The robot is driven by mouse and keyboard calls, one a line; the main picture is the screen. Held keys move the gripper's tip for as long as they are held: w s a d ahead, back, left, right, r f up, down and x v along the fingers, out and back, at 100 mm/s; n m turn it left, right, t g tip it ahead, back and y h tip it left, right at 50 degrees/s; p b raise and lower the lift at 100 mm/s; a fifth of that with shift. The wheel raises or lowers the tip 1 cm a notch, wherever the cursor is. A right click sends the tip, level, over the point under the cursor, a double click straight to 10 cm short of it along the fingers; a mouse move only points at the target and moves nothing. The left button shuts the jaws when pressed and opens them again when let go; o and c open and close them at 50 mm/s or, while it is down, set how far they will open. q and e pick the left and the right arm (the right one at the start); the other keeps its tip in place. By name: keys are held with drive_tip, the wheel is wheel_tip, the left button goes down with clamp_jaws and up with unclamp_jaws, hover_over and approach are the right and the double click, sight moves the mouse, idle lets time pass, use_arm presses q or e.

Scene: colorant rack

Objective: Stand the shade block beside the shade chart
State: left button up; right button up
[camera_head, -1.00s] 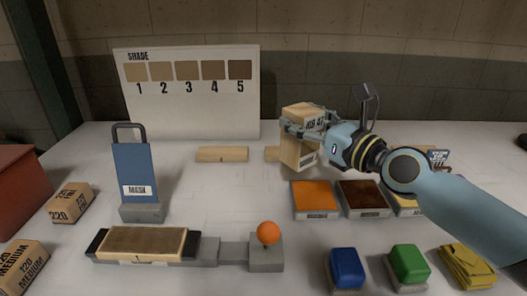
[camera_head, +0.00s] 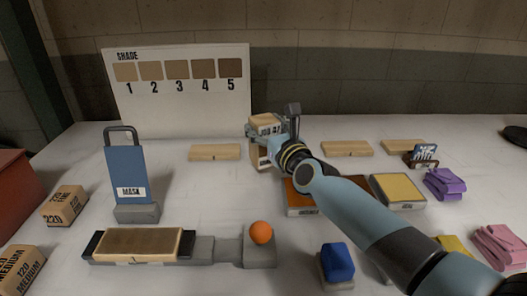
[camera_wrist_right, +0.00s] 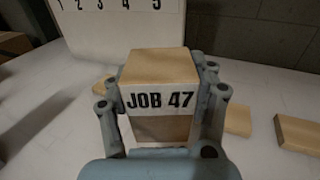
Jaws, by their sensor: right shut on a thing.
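The shade block is a pale wooden block (camera_head: 258,155) marked JOB 47. It is upright, just right of the shade chart's lower right corner in the head view. My right gripper (camera_head: 264,131) is shut on it, with fingers on both sides. The wrist view shows the block (camera_wrist_right: 158,68) between the fingers of the right gripper (camera_wrist_right: 160,105). I cannot tell whether its base touches the table. The white shade chart (camera_head: 180,112), with swatches 1 to 5, stands at the back left; its lower part also shows in the wrist view (camera_wrist_right: 115,30). My left gripper is not in view.
Flat wooden pieces (camera_head: 215,152) lie in front of the chart and to the right (camera_head: 347,148). A blue mask holder (camera_head: 130,175) stands at left. Colorant trays (camera_head: 398,190) lie beyond my right arm. The table between the mask holder and block is mostly bare.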

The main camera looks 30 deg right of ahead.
drive_tip(key=shift+f+b, duration=1.7)
drive_tip(key=shift+f, duration=0.25)
drive_tip(key=shift+f, duration=0.15)
drive_tip(key=o, duration=1.5)
drive_tip(key=shift+r, duration=0.25)
drive_tip(key=s, duration=1.2)
drive_tip(key=shift+a+f+p, duration=0.1)
drive_tip(key=shift+a+p, duration=0.25)
drive_tip(key=shift+a, duration=0.05)
